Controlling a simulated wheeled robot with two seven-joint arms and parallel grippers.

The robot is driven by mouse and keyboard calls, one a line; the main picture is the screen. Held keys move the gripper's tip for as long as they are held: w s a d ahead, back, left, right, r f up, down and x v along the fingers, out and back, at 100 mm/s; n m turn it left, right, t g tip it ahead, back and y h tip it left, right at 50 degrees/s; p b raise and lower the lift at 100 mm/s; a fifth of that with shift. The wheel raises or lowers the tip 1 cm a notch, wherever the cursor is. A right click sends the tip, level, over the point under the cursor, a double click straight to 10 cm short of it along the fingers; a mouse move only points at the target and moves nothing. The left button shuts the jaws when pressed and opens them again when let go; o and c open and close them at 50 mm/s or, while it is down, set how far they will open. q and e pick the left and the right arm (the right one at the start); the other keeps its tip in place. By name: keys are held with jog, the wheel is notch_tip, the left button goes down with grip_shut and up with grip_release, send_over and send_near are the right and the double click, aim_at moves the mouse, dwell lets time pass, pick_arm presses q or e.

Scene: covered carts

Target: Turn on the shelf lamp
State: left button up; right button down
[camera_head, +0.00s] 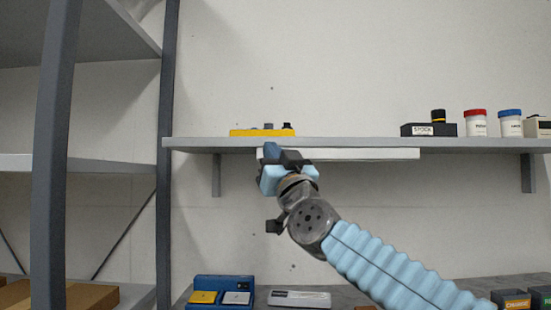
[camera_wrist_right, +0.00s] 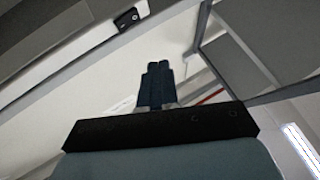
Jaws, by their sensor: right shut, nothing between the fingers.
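The shelf lamp (camera_head: 365,154) is a long pale bar fixed under the wall shelf in the head view. Its left part is hidden behind my right gripper (camera_head: 271,152). A small black switch-like piece (camera_wrist_right: 127,19) sits on a pale strip near the top of the right wrist view; I cannot tell its on or off position. My right gripper's dark blue fingers (camera_wrist_right: 155,82) are together and empty, pointing up. In the wrist picture their tips are below and right of the black piece, apart from it. My left gripper is not in view.
The wall shelf (camera_head: 350,144) carries a yellow tray (camera_head: 262,132), a dark STOCK box (camera_head: 429,129) and lidded jars (camera_head: 476,123). A grey rack post (camera_head: 166,200) stands left of the shelf. A blue bin (camera_head: 222,290) and a pale device (camera_head: 299,299) are on the worktop below.

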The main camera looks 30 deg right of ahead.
jog(key=shift+h, duration=0.3)
jog(key=shift+w+d+b, duration=0.4)
jog(key=shift+w+d, duration=0.4)
jog(key=shift+w, duration=0.2)
jog(key=shift+w+d+b, duration=0.35)
jog(key=shift+w+d, duration=0.4)
jog(key=shift+w, duration=0.2)
jog(key=shift+w+f, duration=0.1)
jog(key=shift+w+d, duration=0.25)
jog(key=shift+d, duration=0.05)
jog(key=shift+w+d, duration=0.15)
jog(key=shift+w, duration=0.05)
dwell(0.8)
dwell(0.4)
jog(key=shift+s+a, duration=0.45)
jog(key=shift+s, duration=0.1)
